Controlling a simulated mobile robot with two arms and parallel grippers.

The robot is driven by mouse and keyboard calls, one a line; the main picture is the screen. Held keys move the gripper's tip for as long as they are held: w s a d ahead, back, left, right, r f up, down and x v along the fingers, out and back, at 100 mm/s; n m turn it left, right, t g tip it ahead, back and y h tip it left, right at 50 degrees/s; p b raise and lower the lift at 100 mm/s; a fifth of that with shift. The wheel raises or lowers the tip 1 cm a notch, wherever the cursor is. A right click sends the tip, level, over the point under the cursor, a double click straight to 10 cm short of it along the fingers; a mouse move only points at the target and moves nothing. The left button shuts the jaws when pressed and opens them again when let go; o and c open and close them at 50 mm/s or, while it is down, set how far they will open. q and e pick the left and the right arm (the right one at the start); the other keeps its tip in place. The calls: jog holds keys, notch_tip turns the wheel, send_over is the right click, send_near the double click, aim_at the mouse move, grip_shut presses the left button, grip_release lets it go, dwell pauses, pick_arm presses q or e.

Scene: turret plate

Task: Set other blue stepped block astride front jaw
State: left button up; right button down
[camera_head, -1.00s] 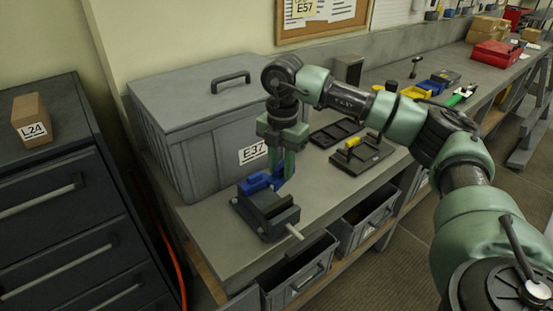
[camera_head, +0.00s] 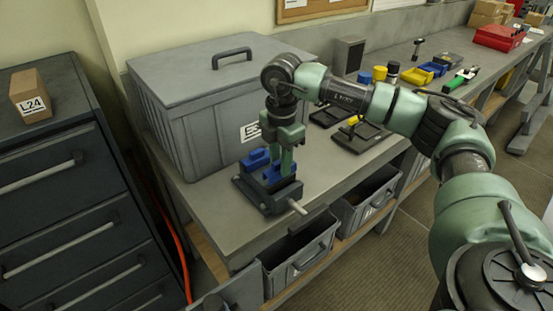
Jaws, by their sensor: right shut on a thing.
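A dark grey vise (camera_head: 254,197) sits on the bench with its pale handle toward the front right. One blue stepped block (camera_head: 255,159) sits on the rear jaw. My right gripper (camera_head: 281,168) points down over the vise, shut on the other blue stepped block (camera_head: 268,172). This block is low at the front jaw (camera_head: 284,196). The fingers partly hide it, and I cannot tell whether it touches the jaw. My left gripper is not in view.
A large grey lidded case (camera_head: 190,110) stands right behind the vise. Dark trays (camera_head: 362,138) lie to the right, with blue, yellow and black items (camera_head: 393,70) beyond. A dark cabinet (camera_head: 50,190) stands left.

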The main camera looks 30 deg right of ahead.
jog(key=shift+f, duration=0.15)
dwell(0.5)
jog(key=shift+f+b, duration=0.55)
jog(key=shift+f, duration=0.2)
jog(key=shift+f, duration=0.2)
dwell(0.3)
jog(key=shift+f+b, duration=0.2)
jog(key=shift+b, duration=0.15)
jog(key=shift+f, duration=0.3)
dwell(0.8)
dwell(0.3)
jog(key=c, duration=1)
grip_release()
jog(key=shift+c, duration=0.2)
